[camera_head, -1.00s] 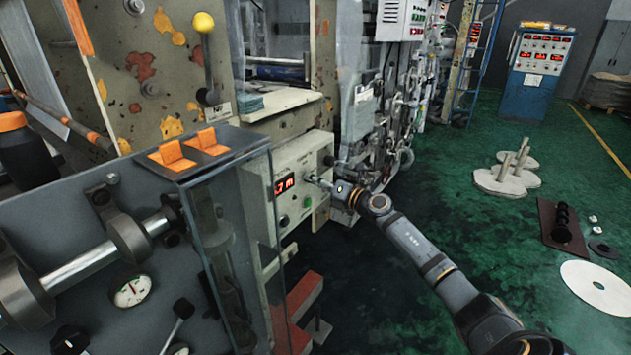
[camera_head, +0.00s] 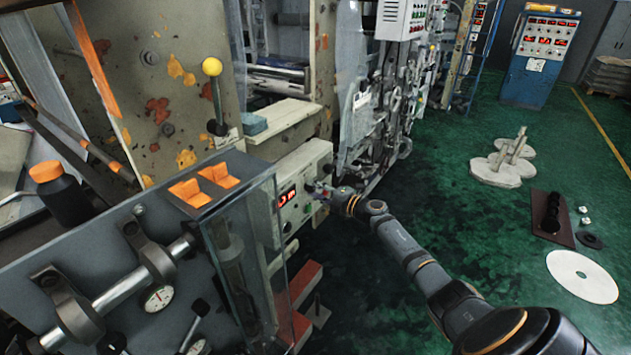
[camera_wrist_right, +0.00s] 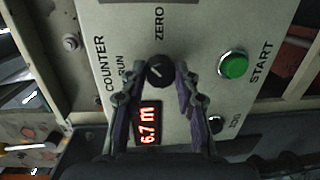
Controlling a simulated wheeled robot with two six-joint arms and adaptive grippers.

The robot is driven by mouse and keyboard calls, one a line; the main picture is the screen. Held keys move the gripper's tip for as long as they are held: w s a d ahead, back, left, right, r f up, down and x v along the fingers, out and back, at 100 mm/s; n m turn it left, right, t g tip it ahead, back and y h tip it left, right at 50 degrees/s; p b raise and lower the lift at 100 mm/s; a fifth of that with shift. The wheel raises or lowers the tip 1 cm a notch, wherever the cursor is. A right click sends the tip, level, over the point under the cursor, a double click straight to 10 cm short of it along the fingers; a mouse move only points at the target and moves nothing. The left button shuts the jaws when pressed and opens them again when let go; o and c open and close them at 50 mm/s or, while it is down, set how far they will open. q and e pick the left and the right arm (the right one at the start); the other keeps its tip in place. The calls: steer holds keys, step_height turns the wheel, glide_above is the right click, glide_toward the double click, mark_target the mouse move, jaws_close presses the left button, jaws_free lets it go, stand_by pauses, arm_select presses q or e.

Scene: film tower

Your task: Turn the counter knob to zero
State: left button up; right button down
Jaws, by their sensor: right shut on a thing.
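The counter box (camera_head: 308,170) is a pale panel on the machine, with a lit red display (camera_head: 287,197). In the right wrist view the panel (camera_wrist_right: 196,50) carries the words COUNTER, RUN, ZERO and START, and the display (camera_wrist_right: 148,124) reads 6.7 m. The black counter knob (camera_wrist_right: 159,72) has a pale pointer line and sits between RUN and ZERO. My right gripper (camera_wrist_right: 160,78) is shut on the knob, one finger on each side. In the head view my right gripper (camera_head: 318,188) is at the panel's face and hides the knob. My left gripper is not in view.
A green START button (camera_wrist_right: 233,65) and a smaller dark button (camera_wrist_right: 216,123) sit beside the knob. A clear guard (camera_head: 245,260) and a yellow-balled lever (camera_head: 212,68) stand left of the panel.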

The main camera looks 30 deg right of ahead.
steer(key=shift+d+r+m+g+y+p, duration=0.15)
steer(key=shift+m+y+p, duration=0.1)
steer(key=shift+m+p, duration=1.35)
steer(key=shift+m+g+y+p, duration=0.2)
steer(key=shift+m+p, duration=0.6)
steer(key=shift+m, duration=1.5)
steer(key=shift+y, duration=0.25)
steer(key=c, duration=1)
jaws_free()
steer(key=shift+w, duration=0.1)
steer(key=shift+s+d, duration=0.15)
steer(key=shift+s, duration=0.1)
steer(key=v, duration=1.1)
steer(key=shift+s, duration=0.2)
